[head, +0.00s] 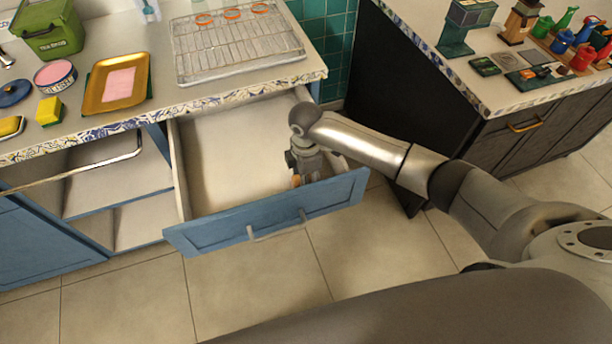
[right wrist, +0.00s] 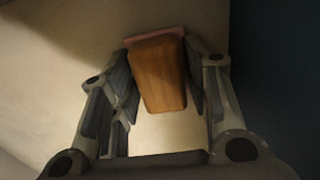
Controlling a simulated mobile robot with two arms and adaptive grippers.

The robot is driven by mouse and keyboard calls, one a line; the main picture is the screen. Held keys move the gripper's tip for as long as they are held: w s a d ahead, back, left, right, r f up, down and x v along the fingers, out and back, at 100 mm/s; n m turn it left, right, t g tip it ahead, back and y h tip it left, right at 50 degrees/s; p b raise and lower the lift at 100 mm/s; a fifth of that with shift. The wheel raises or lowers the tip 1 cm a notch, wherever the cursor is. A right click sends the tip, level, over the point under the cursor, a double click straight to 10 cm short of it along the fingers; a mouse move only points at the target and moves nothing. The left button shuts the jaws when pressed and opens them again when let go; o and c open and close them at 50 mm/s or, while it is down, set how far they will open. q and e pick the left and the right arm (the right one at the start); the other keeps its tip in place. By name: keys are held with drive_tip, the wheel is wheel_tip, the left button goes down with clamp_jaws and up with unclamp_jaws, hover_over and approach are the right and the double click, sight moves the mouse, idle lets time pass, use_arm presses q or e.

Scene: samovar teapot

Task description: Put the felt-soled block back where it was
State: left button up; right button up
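The felt-soled block (right wrist: 160,75) is wooden brown with a pink felt layer at its far end. In the right wrist view it sits slightly tilted between the fingers of my right gripper (right wrist: 160,85), with the pads close against both sides. In the head view my right gripper (head: 305,175) reaches down into the open blue drawer (head: 225,150), near its front right corner. Only a small orange-brown bit of the block shows there; the gripper hides the rest. I cannot tell whether the felt touches the drawer floor. My left gripper is out of view.
The drawer's floor is otherwise bare, with its front panel and walls around my gripper. Above it, the counter holds a wire rack (head: 235,45), a gold tray (head: 117,82), a sponge (head: 50,110) and a green box (head: 48,30). Another counter stands at the right.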

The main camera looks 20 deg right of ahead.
drive_tip(key=shift+o, duration=0.7)
drive_tip(key=shift+r, duration=0.15)
wheel_tip(320, 180, up, 12)
idle(0.5)
